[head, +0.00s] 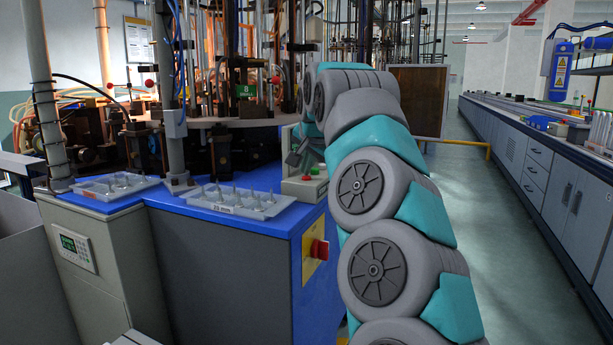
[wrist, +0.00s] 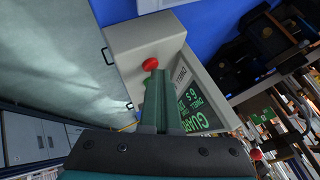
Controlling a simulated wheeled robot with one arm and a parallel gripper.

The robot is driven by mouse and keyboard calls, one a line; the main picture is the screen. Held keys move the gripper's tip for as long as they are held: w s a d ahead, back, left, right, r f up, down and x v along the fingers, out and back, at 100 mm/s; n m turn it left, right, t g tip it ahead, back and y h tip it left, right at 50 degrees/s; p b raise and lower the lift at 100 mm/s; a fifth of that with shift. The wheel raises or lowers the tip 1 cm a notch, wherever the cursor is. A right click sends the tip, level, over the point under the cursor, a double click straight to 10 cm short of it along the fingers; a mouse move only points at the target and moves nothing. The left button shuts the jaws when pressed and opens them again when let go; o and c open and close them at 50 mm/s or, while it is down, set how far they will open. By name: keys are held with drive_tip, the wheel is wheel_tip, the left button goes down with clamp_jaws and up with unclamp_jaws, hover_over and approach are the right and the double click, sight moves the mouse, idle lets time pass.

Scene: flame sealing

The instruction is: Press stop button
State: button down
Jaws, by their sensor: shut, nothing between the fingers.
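A light grey control box (head: 303,190) stands on the right end of the blue machine bench in the head view. In the wrist view the control box (wrist: 140,45) carries the red button (wrist: 150,64); the green one is not visible there. My gripper (head: 294,158) is shut and empty, just above the box. In the wrist view my gripper (wrist: 154,76) has its fingertips overlapping the lower edge of the red button. I cannot tell whether they touch it.
Two white trays with small parts, one labelled (head: 223,205), lie on the blue bench (head: 190,208). A red switch on a yellow plate (head: 316,251) is on the bench's side. A sign with green lettering (wrist: 192,108) is beside my fingers. An aisle is open on the right.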

drive_tip(key=shift+r, duration=0.15)
drive_tip(key=shift+r+p, duration=0.7)
drive_tip(key=shift+r, duration=0.1)
wheel_tip(320, 180, up, 5)
drive_tip(key=p, duration=0.4)
idle(0.7)
